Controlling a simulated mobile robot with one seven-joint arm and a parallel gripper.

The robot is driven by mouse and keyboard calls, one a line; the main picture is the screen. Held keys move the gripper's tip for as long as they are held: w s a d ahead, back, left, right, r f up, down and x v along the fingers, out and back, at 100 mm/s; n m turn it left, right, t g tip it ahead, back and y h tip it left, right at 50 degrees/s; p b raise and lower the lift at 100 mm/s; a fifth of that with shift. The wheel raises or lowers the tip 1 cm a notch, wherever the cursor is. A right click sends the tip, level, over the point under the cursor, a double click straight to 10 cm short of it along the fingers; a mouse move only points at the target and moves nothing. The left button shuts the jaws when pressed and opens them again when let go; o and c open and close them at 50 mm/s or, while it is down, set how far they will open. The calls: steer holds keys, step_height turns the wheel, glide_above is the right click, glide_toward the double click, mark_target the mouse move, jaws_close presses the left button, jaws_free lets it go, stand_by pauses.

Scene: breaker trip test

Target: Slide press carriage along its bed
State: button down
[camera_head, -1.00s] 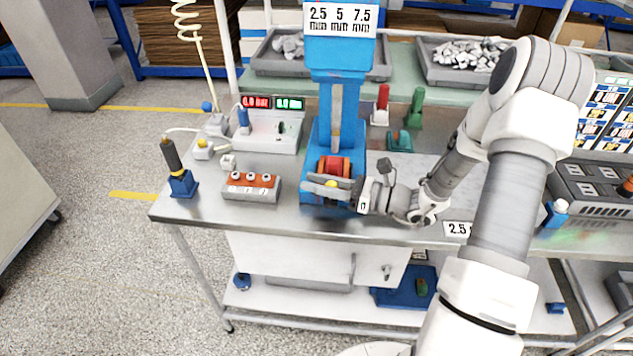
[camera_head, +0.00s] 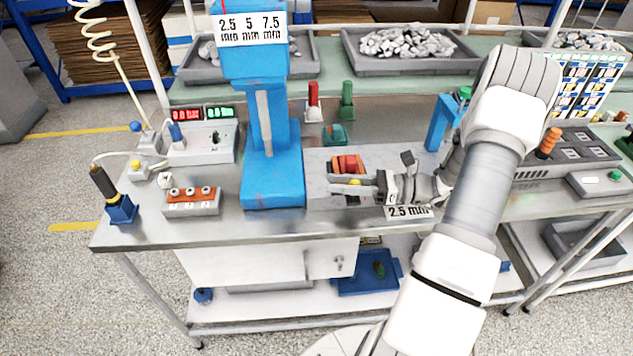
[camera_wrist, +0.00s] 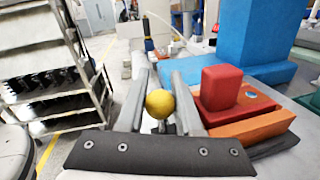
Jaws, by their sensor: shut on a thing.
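The press carriage (camera_head: 348,164), with its red and orange blocks, sits on a pale grey plate to the right of the blue press (camera_head: 272,178). It is clear of the space under the press column. In the wrist view the carriage (camera_wrist: 245,120) is beside my right-hand finger. A yellow ball knob (camera_wrist: 160,103) lies between my two fingers; it also shows small in the head view (camera_head: 354,183). My gripper (camera_head: 335,187) is shut on the yellow knob, its fingers pointing left along the bench. How the knob joins the carriage is hidden.
Left of the press are a block with several orange-based posts (camera_head: 192,201) and a handle in a blue stand (camera_head: 121,209). Red (camera_head: 313,102) and green (camera_head: 347,102) upright pieces stand behind. A "2.5 mm" label (camera_head: 408,212) is at the front edge. A control console (camera_head: 560,160) is right.

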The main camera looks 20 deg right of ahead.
mark_target(356, 183)
steer(key=shift+w+v, duration=0.25)
steer(key=shift+v, duration=1.4)
steer(key=shift+d, duration=0.15)
steer(key=c, duration=0.9)
jaws_free()
steer(key=shift+o, duration=0.2)
steer(key=shift+d, duration=0.1)
steer(key=v, duration=1.7)
steer(key=shift+b, duration=0.45)
steer(key=shift+s+d+r, duration=0.1)
